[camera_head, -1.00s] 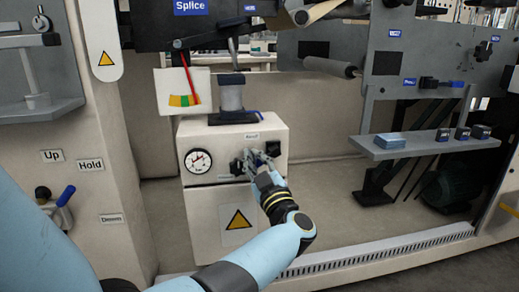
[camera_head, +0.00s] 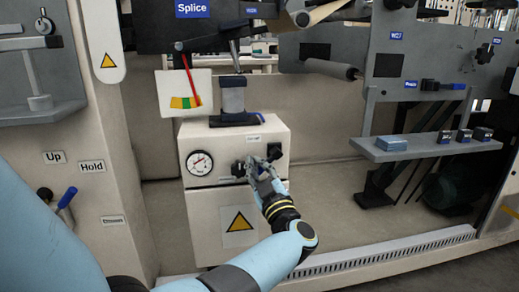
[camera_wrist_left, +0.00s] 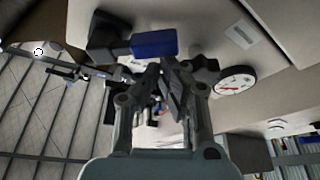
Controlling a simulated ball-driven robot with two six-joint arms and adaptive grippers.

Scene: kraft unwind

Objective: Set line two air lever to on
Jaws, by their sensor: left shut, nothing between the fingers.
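A white cabinet (camera_head: 208,208) has a round gauge (camera_head: 199,163), a black knob (camera_head: 239,168) and a black block (camera_head: 274,151) on its front. In the left wrist view, a lever with a blue handle (camera_wrist_left: 154,43) stands out from a black mount, close beyond my fingers. I cannot tell whether it is the line two air lever, nor its setting. My left gripper (camera_head: 262,166) is in front of the cabinet, near the knob and block. Its fingers (camera_wrist_left: 170,75) are shut and empty. Contact with the lever cannot be told. My right gripper is not in view.
Another blue-handled lever (camera_head: 67,198) stands at left beside signs reading Up and Hold. A tension scale (camera_head: 184,94) is above the cabinet. A grey shelf (camera_head: 425,148) with blue boxes is at right. A yellow warning sign (camera_head: 239,219) is below the gripper.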

